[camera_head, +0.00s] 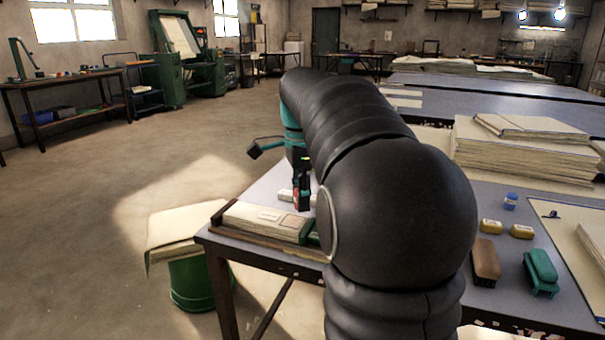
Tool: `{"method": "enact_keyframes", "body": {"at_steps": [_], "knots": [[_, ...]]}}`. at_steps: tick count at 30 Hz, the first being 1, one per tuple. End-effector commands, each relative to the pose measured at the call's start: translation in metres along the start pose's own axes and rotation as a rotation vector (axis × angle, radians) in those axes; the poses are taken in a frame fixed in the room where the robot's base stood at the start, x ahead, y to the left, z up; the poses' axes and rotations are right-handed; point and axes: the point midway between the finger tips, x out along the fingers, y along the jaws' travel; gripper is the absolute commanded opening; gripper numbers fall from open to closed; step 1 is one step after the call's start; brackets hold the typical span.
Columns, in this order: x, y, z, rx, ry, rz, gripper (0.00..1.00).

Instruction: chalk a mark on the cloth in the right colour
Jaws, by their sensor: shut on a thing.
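My gripper (302,206) points down over the table's left part, just behind the folded pale cloth (250,216). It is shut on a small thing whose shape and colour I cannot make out. A whitish block shows close to the left of the fingers (285,195); I cannot tell whether it is held or lies on the table. The folded cloth has two small light patches on top and green at its right end. On the right lie two yellow chalk-like blocks (490,226) (522,231) and a small blue piece (511,201).
A brown brush-like block (487,258) and a teal one (541,270) lie at the table's front right. A pale sheet with a blue mark (575,238) lies at the right edge. A cloth stack (520,155) stands behind. A green bin (190,285) stands left of the table.

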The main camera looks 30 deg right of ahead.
Motion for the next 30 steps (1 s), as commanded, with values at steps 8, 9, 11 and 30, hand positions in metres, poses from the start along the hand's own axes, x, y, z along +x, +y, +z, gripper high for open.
{"method": "enact_keyframes", "body": {"at_steps": [8,9,11,30], "knots": [[-0.024,0.000,0.002,-0.003,0.000,-0.001,0.02],[-0.028,0.000,0.002,-0.003,0.000,-0.001,0.02],[-0.033,0.000,0.002,-0.004,0.000,-0.001,0.02],[-0.041,0.000,0.003,-0.005,0.000,0.001,0.02]]}}
